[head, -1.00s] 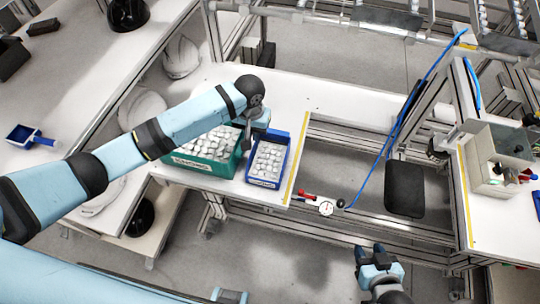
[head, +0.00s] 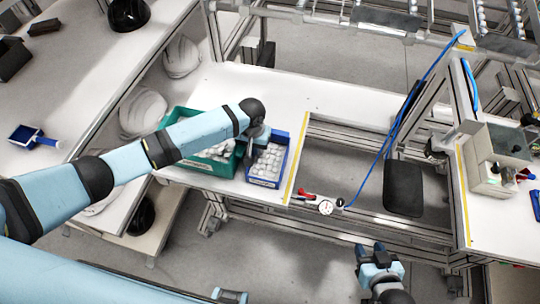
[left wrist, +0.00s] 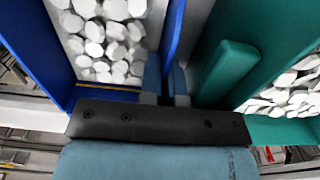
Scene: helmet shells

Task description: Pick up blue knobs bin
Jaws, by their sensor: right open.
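The blue knobs bin (head: 263,183), full of white knobs, sits on the white table, right of the green bin (head: 180,177). My left gripper (head: 255,146) points down over the bin's left side. In the left wrist view, its fingers (left wrist: 167,82) straddle the blue bin's wall (left wrist: 172,35) and are close together on it. The green bin (left wrist: 285,60) stands right beside it in that view. The fingertips are partly hidden by the wall. My right gripper (head: 371,249) is open and empty, low at the front right, away from the bins.
A yellow strip (head: 296,158) marks the table edge right of the blue bin. A dial gauge (head: 326,207) sits on the frame rail nearby. White helmet shells (head: 143,112) lie on a lower shelf at left. The table (head: 280,90) behind the bins is clear.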

